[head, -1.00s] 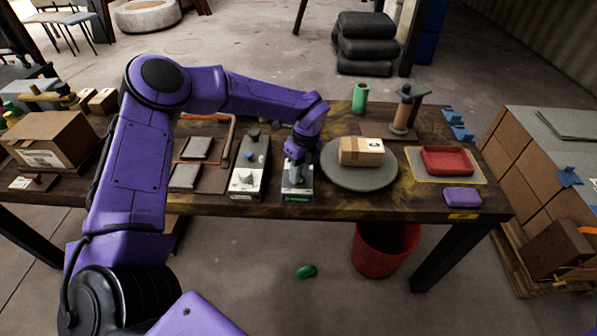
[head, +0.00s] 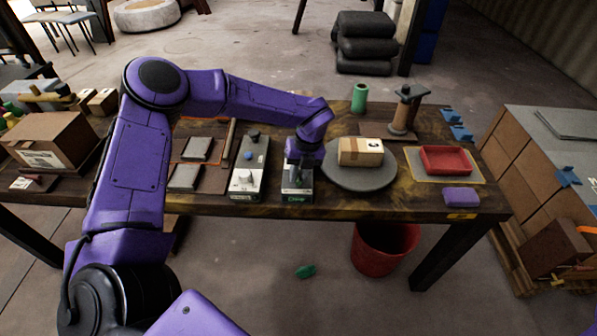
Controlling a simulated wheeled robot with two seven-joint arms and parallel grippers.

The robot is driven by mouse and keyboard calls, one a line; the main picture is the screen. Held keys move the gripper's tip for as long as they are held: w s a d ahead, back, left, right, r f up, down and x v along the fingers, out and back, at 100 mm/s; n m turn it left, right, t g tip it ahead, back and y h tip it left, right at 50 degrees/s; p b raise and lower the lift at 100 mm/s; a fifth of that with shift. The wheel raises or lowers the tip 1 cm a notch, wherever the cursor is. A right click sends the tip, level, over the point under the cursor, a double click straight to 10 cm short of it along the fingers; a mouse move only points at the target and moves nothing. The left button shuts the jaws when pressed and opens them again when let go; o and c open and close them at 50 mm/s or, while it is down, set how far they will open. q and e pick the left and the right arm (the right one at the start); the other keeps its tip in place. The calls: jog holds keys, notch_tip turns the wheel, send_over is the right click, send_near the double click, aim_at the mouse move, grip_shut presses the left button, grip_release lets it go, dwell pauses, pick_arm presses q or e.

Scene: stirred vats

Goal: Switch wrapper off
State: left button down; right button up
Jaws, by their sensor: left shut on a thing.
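My left gripper (head: 298,178) points down over a small control box (head: 297,198) with a green label at the table's front edge. It is shut on what looks like the box's switch, which the fingers mostly hide. To the right, a grey round turntable (head: 358,181) carries a cardboard box (head: 361,152). A post with a film roll (head: 403,113) stands behind it. My right gripper is out of view.
A red tray (head: 446,160) and purple block (head: 461,197) lie at the right. A green cylinder (head: 359,97) stands at the back. Flat grey pads (head: 186,177) and a carton (head: 52,141) are at the left. A red bin (head: 385,248) stands below the table.

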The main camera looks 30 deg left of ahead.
pick_arm(q)
jog(key=m+p, duration=0.1)
jog(key=m, duration=0.1)
jog(key=m+t, duration=0.1)
jog(key=m, duration=0.2)
jog(key=shift+d+r+m+y+p, duration=0.1)
jog(key=shift+r+m+y+p, duration=0.1)
jog(key=shift+m+y+p, duration=0.15)
jog(key=m+t+p, duration=0.1)
jog(key=m+p, duration=0.1)
jog(key=m, duration=0.3)
jog(key=shift+m, duration=0.25)
jog(key=shift+f, duration=0.1)
jog(key=c, duration=1)
grip_release()
jog(key=shift+s+d, duration=0.1)
jog(key=shift+c, duration=0.2)
jog(key=b+v, duration=0.1)
jog(key=v, duration=0.9)
jog(key=shift+r, duration=0.25)
